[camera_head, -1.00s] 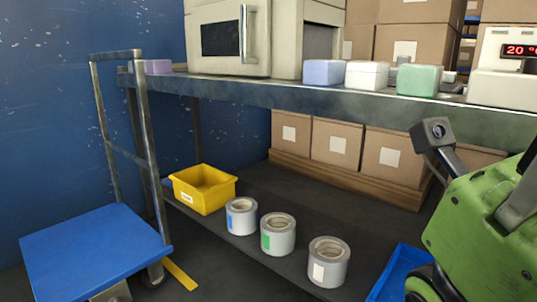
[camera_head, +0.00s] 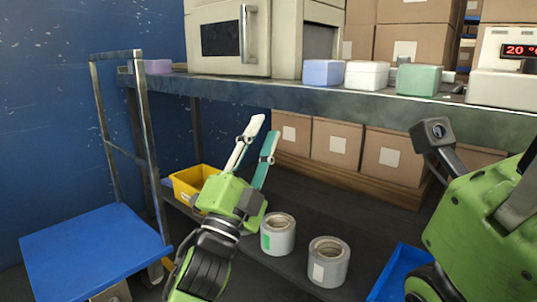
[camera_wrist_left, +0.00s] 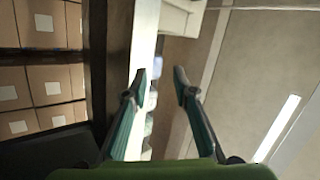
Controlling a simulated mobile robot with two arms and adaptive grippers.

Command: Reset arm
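My left gripper (camera_head: 262,138) rises from the bottom of the head view, fingers pointing up and apart, with nothing between them.
A yellow bin (camera_head: 184,187) and a blue tray (camera_head: 398,272) are low down. A blue cart (camera_head: 90,250) stands at the left. The bench edge (camera_head: 300,97) runs above the lower shelf, carrying small purple, white and green boxes. Cardboard boxes (camera_head: 337,143) line the back.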

